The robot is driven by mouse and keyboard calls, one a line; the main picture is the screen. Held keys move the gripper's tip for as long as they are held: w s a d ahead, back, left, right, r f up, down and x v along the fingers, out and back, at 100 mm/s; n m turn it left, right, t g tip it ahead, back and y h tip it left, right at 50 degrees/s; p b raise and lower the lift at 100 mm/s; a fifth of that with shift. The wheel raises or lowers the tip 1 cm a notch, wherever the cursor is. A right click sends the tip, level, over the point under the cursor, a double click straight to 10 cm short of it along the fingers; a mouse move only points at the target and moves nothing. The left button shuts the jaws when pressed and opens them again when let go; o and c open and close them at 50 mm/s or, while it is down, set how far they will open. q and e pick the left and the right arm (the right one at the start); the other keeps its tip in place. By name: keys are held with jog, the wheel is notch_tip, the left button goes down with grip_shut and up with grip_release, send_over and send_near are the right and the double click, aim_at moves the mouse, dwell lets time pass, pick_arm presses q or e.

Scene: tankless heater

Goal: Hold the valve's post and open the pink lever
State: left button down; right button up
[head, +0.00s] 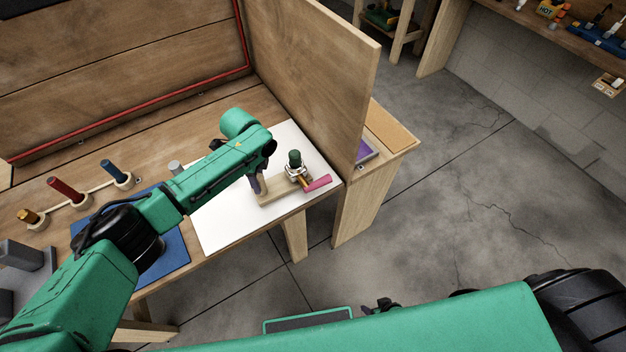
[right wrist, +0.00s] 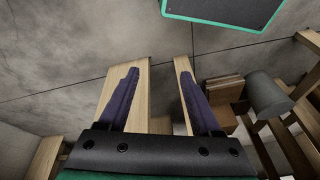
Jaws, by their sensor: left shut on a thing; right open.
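The valve (head: 296,171) stands on a light wooden base (head: 285,194) near the front right of the white sheet in the head view. It has a dark green top, and its pink lever (head: 317,183) points right. My left gripper (head: 258,185) is at the left end of the base, shut on the valve's post, which its fingers and arm mostly hide. My right gripper (right wrist: 158,77) is open and empty in the right wrist view, away from the valve.
The white sheet (head: 220,220) lies on the wooden bench beside a tall wooden panel (head: 315,80). Red, blue and yellow-orange pegs (head: 66,190) stand at the left. A blue mat (head: 170,255) lies under my left arm. Grey floor is clear at the right.

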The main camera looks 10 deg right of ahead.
jog(key=w+a+r+m+t+y, duration=0.1)
jog(key=w+a+r+m+t, duration=0.1)
jog(key=w+a+r+t, duration=0.3)
jog(key=w+a+r+m+t+y, duration=0.1)
jog(key=w+a+r+m, duration=0.25)
jog(key=w, duration=0.35)
jog(key=m+t+h, duration=0.4)
jog(key=m+t, duration=0.3)
jog(key=m, duration=0.6)
send_near(324, 181)
jog(key=w+f, duration=0.1)
jog(key=w, duration=0.6)
jog(key=w+f, duration=0.1)
jog(key=w, duration=0.3)
jog(key=shift+d+f, duration=0.3)
jog(key=shift+f, duration=0.05)
jog(key=shift+s, duration=0.1)
grip_shut()
